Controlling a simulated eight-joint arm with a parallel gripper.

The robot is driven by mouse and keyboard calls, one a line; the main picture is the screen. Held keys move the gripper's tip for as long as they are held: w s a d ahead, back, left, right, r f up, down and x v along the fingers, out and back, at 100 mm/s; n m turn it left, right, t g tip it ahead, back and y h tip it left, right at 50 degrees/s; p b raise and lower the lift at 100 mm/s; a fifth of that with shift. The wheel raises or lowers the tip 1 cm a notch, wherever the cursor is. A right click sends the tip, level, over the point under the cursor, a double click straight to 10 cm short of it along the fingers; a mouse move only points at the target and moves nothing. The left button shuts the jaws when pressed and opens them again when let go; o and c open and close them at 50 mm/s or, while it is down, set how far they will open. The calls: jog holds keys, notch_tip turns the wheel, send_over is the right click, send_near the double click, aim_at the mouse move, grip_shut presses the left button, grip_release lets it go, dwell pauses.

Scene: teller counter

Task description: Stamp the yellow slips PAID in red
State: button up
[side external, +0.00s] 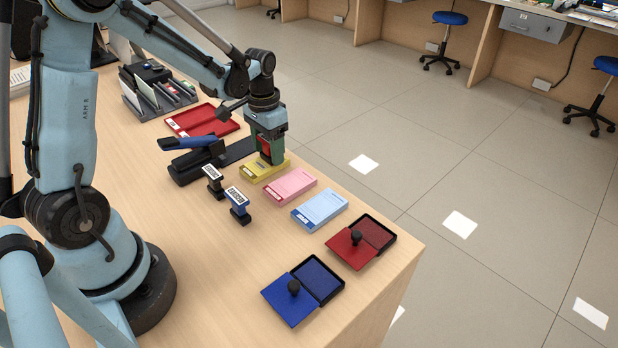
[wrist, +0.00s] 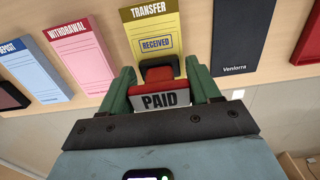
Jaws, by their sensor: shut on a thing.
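My gripper (side external: 268,150) is shut on a stamp with red parts, labelled PAID (wrist: 160,101) in the wrist view. It is over the pad of yellow slips (side external: 250,172), which is headed TRANSFER in the wrist view (wrist: 136,32). A blue RECEIVED mark (wrist: 156,44) shows on the top slip. The stamp is right at the pad, but I cannot tell whether its face touches the paper. The red ink pad (side external: 379,232) lies open near the counter's front corner. What the covered part of the slip bears is hidden.
Pink slips (side external: 290,186) and light-blue slips (side external: 320,208) lie in a row beside the yellow pad. Two other stamps (side external: 213,182) (side external: 238,205) stand nearby. An open blue ink pad (side external: 318,279), a blue-handled stapler-like tool (side external: 190,143) and a red tray (side external: 200,119) are also on the counter.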

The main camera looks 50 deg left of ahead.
dwell(0.3)
jog(key=shift+r, duration=3)
